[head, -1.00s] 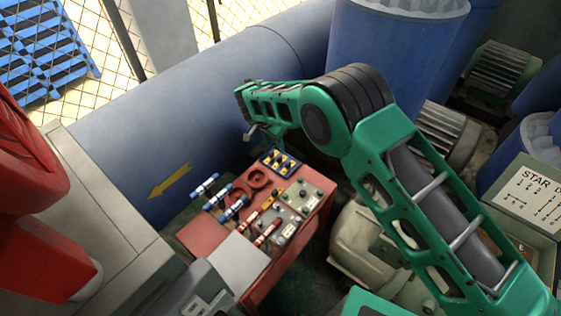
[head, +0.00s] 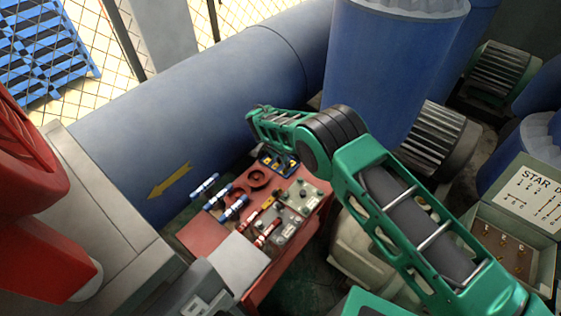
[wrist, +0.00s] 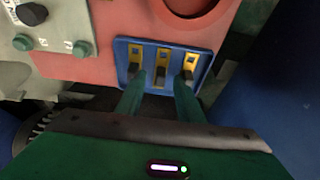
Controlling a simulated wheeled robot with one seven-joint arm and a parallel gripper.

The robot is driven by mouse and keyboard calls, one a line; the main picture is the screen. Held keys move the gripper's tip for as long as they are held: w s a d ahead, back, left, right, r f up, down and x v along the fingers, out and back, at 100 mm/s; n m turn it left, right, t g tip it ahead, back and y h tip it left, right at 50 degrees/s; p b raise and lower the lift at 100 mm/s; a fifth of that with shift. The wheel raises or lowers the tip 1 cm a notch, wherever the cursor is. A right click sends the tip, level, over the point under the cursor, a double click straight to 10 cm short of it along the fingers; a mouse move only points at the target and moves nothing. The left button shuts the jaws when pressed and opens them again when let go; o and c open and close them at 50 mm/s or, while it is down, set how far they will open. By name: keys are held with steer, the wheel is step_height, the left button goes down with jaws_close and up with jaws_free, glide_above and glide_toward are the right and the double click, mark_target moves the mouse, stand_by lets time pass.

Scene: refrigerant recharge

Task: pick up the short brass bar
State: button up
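A blue tray (wrist: 120,42) with three yellow pieces side by side, each with a dark brownish block at its lower part, lies at the edge of the red bench top. The left piece (wrist: 135,56), middle piece (wrist: 162,58) and right piece (wrist: 189,62) look alike; I cannot tell which is the short brass bar. My gripper (wrist: 160,76) is open and empty, its green fingers apart at the tray's near edge, the middle piece between them. In the head view the tray (head: 268,161) is partly covered by my arm, and the fingers are not clearly visible.
A big blue pipe (head: 200,110) runs behind. A box with a STAR label (head: 535,195) and brass studs stands at right.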

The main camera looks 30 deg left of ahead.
mark_target(277, 163)
steer(key=shift+c, duration=0.6)
jaws_close()
steer(key=shift+r, duration=0.4)
steer(key=v, duration=0.4)
steer(key=shift+w+a, duration=0.1)
steer(key=shift+w, duration=0.15)
steer(key=s+a+r, duration=0.3)
steer(key=s+r, duration=0.3)
steer(key=s, duration=0.4)
steer(key=shift+a, duration=0.4)
steer(key=shift+s+r, duration=0.1)
steer(key=shift+r, duration=0.1)
